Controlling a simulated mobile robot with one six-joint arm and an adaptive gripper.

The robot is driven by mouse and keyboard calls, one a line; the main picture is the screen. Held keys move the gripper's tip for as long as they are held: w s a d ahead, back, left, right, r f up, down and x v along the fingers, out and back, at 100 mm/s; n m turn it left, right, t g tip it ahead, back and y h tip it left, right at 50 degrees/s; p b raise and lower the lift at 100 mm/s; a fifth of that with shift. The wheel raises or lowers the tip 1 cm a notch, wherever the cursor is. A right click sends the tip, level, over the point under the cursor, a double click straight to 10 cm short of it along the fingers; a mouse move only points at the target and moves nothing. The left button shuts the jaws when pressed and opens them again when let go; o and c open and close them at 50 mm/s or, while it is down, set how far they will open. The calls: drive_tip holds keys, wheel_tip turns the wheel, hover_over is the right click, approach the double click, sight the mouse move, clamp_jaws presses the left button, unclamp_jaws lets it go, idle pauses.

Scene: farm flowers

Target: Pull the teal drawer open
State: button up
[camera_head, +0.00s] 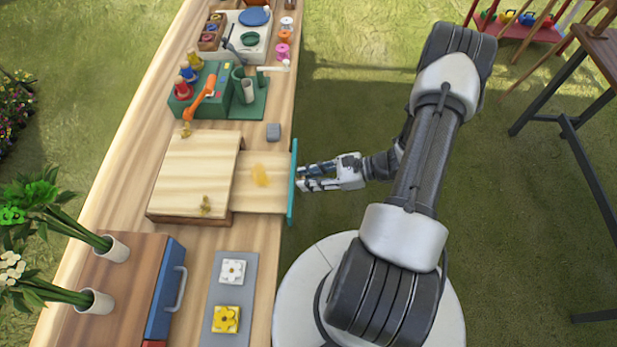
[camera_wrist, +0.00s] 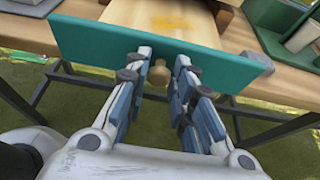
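The teal drawer front (camera_head: 293,182) stands out from the small wooden cabinet (camera_head: 195,170), at the table's right edge. Between them the light wood drawer body (camera_head: 262,197) shows, with a yellow-orange patch in it. In the wrist view the teal front (camera_wrist: 100,47) spans the upper part, with a round wooden knob (camera_wrist: 158,74) at its middle. My gripper (camera_head: 301,178) is at the front's outer face. In the wrist view my gripper's fingers (camera_wrist: 162,62) are apart, one pair on each side of the knob, with visible gaps.
A blue-fronted drawer unit (camera_head: 165,290) with flower vases stands nearer. A grey mat (camera_head: 228,335) holds flower tiles. A small grey block (camera_head: 273,132) and a green stand (camera_head: 250,108) lie beyond the cabinet. Open grass lies right of the table.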

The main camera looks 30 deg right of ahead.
drive_tip(key=o, duration=0.3)
drive_tip(key=v, duration=1.2)
idle(0.4)
